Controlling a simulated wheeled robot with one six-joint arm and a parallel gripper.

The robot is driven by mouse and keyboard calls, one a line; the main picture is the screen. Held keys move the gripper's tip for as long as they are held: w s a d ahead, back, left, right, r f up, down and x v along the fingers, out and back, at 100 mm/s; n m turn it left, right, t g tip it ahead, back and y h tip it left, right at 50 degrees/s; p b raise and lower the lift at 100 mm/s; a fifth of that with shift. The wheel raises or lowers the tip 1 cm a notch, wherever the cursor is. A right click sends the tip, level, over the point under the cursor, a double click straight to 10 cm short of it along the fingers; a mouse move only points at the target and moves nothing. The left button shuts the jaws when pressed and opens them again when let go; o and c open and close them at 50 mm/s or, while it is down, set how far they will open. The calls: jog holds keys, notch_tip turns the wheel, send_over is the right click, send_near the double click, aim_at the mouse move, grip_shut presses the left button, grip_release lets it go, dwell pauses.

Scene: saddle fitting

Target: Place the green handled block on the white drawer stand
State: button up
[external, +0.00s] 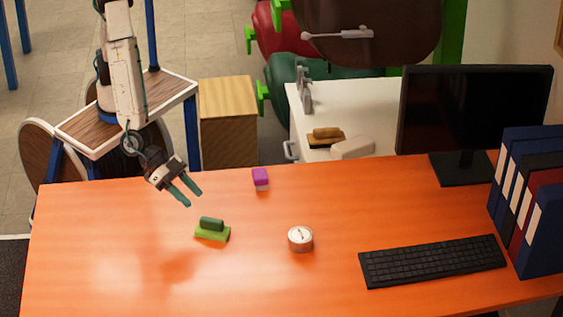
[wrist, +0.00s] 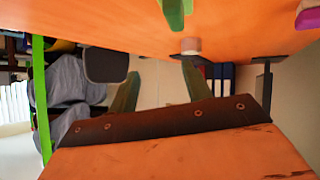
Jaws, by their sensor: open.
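The green handled block (external: 212,234), a light green base with a darker green handle on top, sits on the orange desk. In the wrist view its green end (wrist: 173,12) shows at the top edge, partly cut off. My gripper (external: 194,200) is open and empty above the desk, up and left of the block and apart from it. Its two green fingers (wrist: 161,70) stand spread in the wrist view. The white drawer stand (external: 365,112) is behind the desk, its lower part hidden by the desk.
On the stand are a brown handled block (external: 326,134), a pale block (external: 353,147) and a grey metal fixture (external: 304,95). The orange desk (external: 120,260) holds a purple block (external: 260,177), a round tin (external: 300,239), a keyboard (external: 432,261), a monitor (external: 470,110) and binders (external: 540,235).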

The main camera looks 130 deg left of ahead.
aim_at(209, 219)
jog(key=f+y, duration=0.1)
jog(key=f, duration=0.1)
jog(key=s+f+y, duration=0.1)
jog(key=f, duration=0.1)
jog(key=f+t+y, duration=0.1)
jog(key=f, duration=0.1)
jog(key=shift+s+a, duration=0.1)
jog(key=shift+s, duration=0.05)
jog(key=shift+a+f+n+y, duration=0.2)
jog(key=shift+f+n+y, duration=0.1)
jog(key=shift+f+y, duration=0.1)
jog(key=x, duration=0.7)
jog(key=shift+w+d+r, duration=0.1)
jog(key=shift+w+r, duration=0.05)
jog(key=shift+w, duration=0.25)
grip_shut()
